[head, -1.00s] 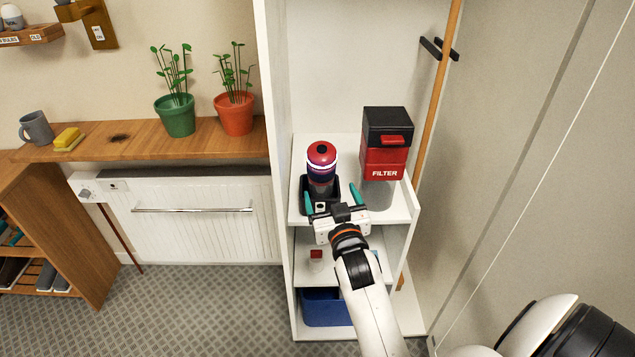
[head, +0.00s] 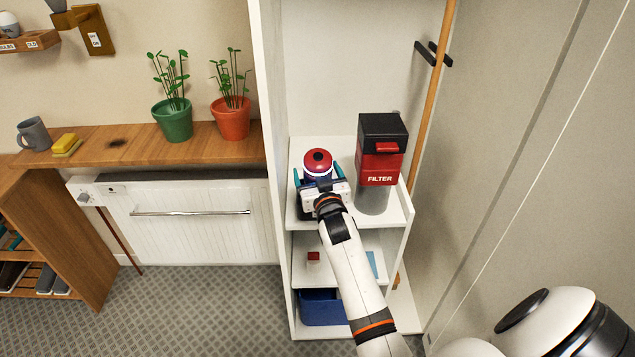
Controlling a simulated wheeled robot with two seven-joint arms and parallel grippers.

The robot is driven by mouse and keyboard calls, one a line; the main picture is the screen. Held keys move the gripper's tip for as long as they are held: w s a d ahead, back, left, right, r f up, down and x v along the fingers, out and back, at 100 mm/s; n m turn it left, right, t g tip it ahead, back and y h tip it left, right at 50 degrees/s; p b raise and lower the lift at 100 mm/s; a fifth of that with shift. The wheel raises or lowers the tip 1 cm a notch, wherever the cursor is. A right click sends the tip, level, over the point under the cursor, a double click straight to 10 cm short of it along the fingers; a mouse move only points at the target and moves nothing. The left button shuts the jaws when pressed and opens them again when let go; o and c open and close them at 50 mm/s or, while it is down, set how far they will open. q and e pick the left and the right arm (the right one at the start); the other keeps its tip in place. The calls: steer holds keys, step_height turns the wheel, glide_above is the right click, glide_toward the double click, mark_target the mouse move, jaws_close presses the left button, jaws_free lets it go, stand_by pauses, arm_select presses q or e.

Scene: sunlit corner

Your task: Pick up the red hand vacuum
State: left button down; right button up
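The red hand vacuum (head: 318,159) stands upright on the cabinet's upper shelf, with a red top, a dark cap and a pale ring below. Its lower part and the dark holder (head: 303,211) around it are mostly hidden by my gripper. My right gripper (head: 323,181), on the arm coming up from the lower right, is at the vacuum's front. Its teal fingers are spread, one on each side of the vacuum. Contact with the body cannot be made out. My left gripper is not in view.
Cabinet walls (head: 270,150) bound the left side, and a wooden pole (head: 430,110) the right. Lower shelves hold a small red item (head: 313,256) and a blue bin (head: 320,308).

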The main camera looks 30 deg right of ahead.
steer(key=c, duration=0.9)
steer(key=shift+r, duration=0.1)
steer(key=shift+c, duration=0.8)
steer(key=shift+r, duration=0.1)
